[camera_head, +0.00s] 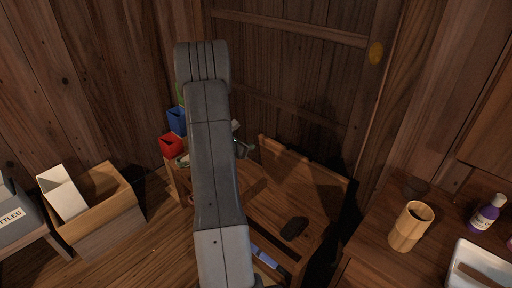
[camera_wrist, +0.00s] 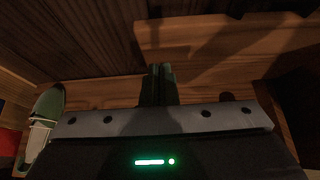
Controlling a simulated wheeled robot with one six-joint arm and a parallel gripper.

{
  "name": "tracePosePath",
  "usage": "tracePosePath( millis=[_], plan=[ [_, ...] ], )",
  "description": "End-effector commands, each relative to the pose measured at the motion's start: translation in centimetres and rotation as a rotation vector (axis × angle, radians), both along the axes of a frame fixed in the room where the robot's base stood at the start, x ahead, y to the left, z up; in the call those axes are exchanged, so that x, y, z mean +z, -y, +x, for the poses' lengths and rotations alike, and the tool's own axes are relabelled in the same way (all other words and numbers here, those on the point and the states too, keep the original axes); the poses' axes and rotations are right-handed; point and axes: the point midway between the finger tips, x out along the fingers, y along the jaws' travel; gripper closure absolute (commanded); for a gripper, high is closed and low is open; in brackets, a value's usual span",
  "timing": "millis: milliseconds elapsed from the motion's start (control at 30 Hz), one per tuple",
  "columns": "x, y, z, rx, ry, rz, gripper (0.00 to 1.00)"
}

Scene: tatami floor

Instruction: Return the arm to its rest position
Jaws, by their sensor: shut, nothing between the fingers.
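My arm (camera_head: 213,150) stands tall across the middle of the head view, in front of a low wooden desk. My gripper (camera_wrist: 159,72) shows in the wrist view with its two dark fingers together and nothing between them. It points toward a wooden board with a dark plank wall above. In the head view my arm hides most or all of the gripper.
The wooden desk (camera_head: 262,206) holds a dark oblong item (camera_head: 294,228). Red (camera_head: 171,145) and blue (camera_head: 177,120) boxes sit left of my arm. A wooden crate (camera_head: 112,210) is at left. A bamboo cup (camera_head: 409,228), purple bottle (camera_head: 486,214) and white tray (camera_head: 462,276) are at right.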

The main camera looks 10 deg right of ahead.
Motion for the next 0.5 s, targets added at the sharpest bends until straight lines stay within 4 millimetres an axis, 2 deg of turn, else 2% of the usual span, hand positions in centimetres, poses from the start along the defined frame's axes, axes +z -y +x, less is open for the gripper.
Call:
tracePosePath(
  millis=[33,200,500],
  plan=[
    [1.1,-1.0,-0.6,0.005,0.001,0.0,1.0],
    [3.1,-3.2,-2.3,0.004,0.001,-0.001,1.0],
    [4.4,-4.8,-3.7,0.0,-0.001,0.0,1.0]
  ],
)
